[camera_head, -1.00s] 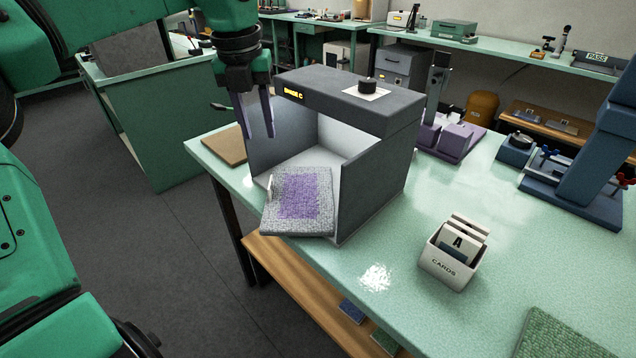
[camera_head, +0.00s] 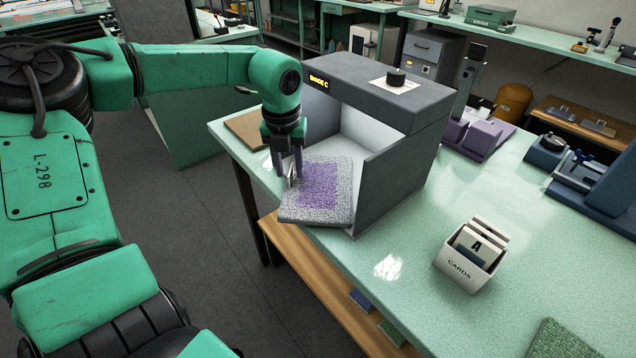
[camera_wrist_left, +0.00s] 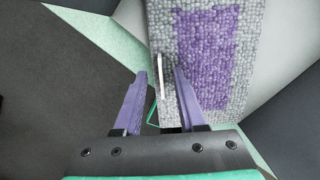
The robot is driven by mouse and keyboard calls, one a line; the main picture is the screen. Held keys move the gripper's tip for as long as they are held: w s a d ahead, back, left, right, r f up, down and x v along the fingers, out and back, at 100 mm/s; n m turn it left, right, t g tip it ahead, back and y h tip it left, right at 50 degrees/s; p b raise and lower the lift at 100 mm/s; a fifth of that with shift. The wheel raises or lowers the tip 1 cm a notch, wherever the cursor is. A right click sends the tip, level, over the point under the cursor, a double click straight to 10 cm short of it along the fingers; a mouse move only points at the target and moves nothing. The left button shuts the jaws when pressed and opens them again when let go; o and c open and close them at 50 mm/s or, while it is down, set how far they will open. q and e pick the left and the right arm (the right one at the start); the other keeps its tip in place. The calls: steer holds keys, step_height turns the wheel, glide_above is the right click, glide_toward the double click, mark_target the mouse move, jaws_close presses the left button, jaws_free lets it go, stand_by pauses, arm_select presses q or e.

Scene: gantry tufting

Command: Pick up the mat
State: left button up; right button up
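The mat (camera_head: 316,207) is grey and nubby with a purple patch in its middle. It lies in the open front of the grey booth marked "SHADE C" and sticks out past its front edge. It also shows in the left wrist view (camera_wrist_left: 208,60). A pale upright tab (camera_wrist_left: 160,75) stands at its left edge. My left gripper (camera_head: 288,176) points down at that edge. Its two purple fingers are open, one on each side of the tab and the mat's edge (camera_wrist_left: 160,85), with a gap on the left side. My right gripper is not in view.
The booth (camera_head: 385,185) has side walls and a roof close to my left gripper. A brown board (camera_head: 246,130) lies left of it. A white card box (camera_head: 468,262) stands on the green table (camera_head: 410,275) to the right. A wooden shelf (camera_head: 318,275) runs below.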

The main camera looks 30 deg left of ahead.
arm_select(q)
jaws_close()
stand_by(1.4)
